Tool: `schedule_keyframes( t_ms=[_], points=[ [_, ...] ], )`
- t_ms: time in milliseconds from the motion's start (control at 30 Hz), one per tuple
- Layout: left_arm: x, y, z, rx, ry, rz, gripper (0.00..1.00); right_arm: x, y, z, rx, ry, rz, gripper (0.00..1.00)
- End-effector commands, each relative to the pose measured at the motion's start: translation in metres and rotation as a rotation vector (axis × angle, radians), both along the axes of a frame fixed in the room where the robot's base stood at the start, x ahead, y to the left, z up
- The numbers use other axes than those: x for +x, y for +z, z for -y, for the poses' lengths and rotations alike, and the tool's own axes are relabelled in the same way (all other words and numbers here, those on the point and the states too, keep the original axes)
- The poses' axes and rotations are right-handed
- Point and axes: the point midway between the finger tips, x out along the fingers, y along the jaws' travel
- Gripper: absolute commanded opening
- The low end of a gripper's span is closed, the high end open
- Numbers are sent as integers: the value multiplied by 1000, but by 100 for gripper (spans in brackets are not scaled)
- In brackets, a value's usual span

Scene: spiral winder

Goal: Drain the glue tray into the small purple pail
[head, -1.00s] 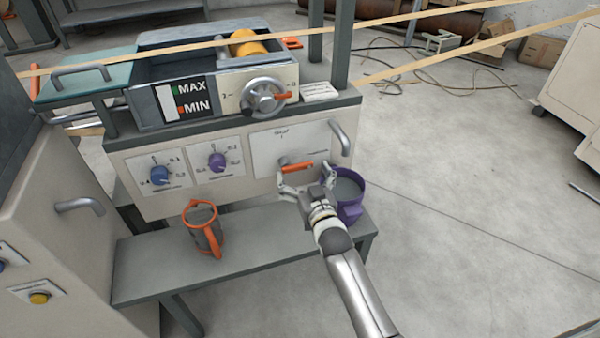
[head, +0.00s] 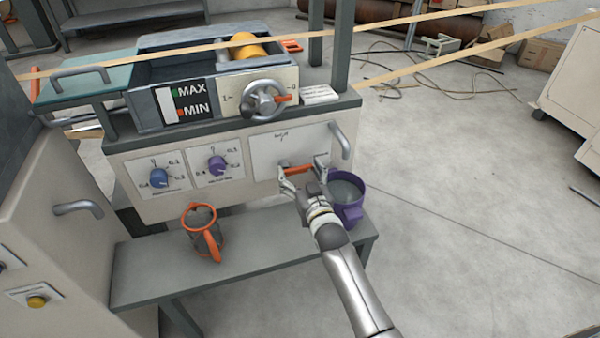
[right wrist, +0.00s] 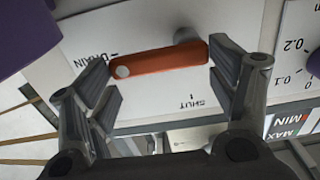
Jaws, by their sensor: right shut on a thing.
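The glue tray (head: 143,108) sits on top of the machine, with a MAX/MIN gauge (head: 187,101) on its front. Below it, the orange drain lever (head: 296,168) lies nearly level on a white plate. In the right wrist view the lever (right wrist: 160,62) points towards the DRAIN label, away from SHUT. My right gripper (head: 302,167) is shut on the lever, with its fingers at the lever's two ends (right wrist: 160,67). The purple pail (head: 350,212) stands upright on the low bench just right of the gripper; its inside looks grey. My left gripper is out of view.
An orange-rimmed jug (head: 202,235) stands on the bench (head: 150,270) to the left. Blue (head: 159,178) and purple (head: 217,164) knobs, a handwheel (head: 265,99) and a grey handle (head: 340,140) project from the machine.

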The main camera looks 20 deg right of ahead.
Motion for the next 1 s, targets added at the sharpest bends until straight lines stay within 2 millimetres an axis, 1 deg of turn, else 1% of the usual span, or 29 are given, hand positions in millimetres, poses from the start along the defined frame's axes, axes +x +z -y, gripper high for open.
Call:
schedule_keyframes(
  t_ms=[67,167,300,367,467,700,733,867,1000],
  points=[
    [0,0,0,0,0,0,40,0,0,0,-1,0,0,36],
    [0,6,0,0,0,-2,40,0,4,-1,-36,0,1,36],
    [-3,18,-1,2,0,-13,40,0,8,-2,-157,0,3,36],
    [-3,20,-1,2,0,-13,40,0,9,-3,-202,0,6,36],
    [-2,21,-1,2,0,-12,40,0,8,-4,-236,0,8,36],
    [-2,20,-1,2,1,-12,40,0,7,-3,-237,0,8,36],
    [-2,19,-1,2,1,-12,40,0,7,-3,-237,0,8,83],
    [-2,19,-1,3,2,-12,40,0,7,-3,-236,0,8,100],
    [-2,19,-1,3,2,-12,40,0,7,-3,-236,0,8,100]
  ],
)
